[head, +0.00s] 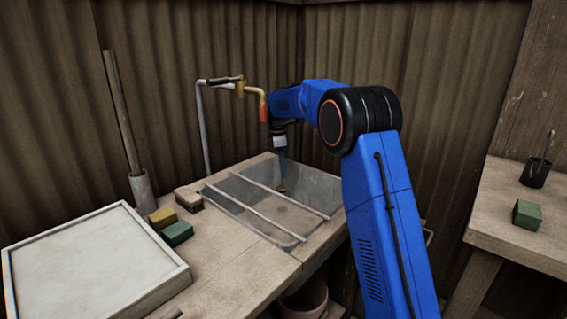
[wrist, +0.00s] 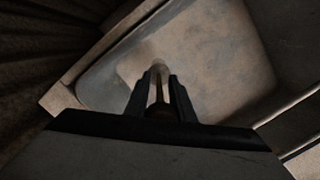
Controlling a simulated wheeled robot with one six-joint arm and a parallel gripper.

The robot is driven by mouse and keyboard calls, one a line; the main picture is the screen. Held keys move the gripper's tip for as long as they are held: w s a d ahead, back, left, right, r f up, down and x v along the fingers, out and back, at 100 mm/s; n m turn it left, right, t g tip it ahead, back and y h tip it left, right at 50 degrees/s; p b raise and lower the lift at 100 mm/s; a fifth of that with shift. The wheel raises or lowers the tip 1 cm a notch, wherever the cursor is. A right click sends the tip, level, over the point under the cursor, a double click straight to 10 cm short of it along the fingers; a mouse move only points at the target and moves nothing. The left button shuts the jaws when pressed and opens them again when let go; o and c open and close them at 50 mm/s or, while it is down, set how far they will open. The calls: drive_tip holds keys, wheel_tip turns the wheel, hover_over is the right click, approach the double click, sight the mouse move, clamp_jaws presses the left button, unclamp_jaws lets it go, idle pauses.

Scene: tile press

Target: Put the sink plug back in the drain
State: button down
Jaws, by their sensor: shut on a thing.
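The sink (head: 312,188) is a grey basin set in the bench, with two thin rods lying across it. My gripper (head: 282,181) points down into the back part of the basin. It is shut on a small brownish thing at its fingertips, which looks like the sink plug (head: 283,189). In the wrist view, my gripper (wrist: 159,84) holds a slim upright piece between its fingers, above the sink floor (wrist: 215,62). I cannot tell whether the plug touches the floor.
A tap (head: 263,105) with an orange end stands behind the basin, close to my arm. The rods (head: 240,212) cross the basin. A yellow block (head: 163,217), a green block (head: 177,233) and a pale tray (head: 95,262) are at left. Another bench (head: 490,212) stands at right.

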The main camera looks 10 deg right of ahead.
sight(283, 187)
drive_tip(key=shift+f, duration=4.25)
drive_tip(key=shift+f, duration=0.35)
drive_tip(key=c, duration=1.4)
unclamp_jaws()
drive_tip(key=shift+c, duration=0.2)
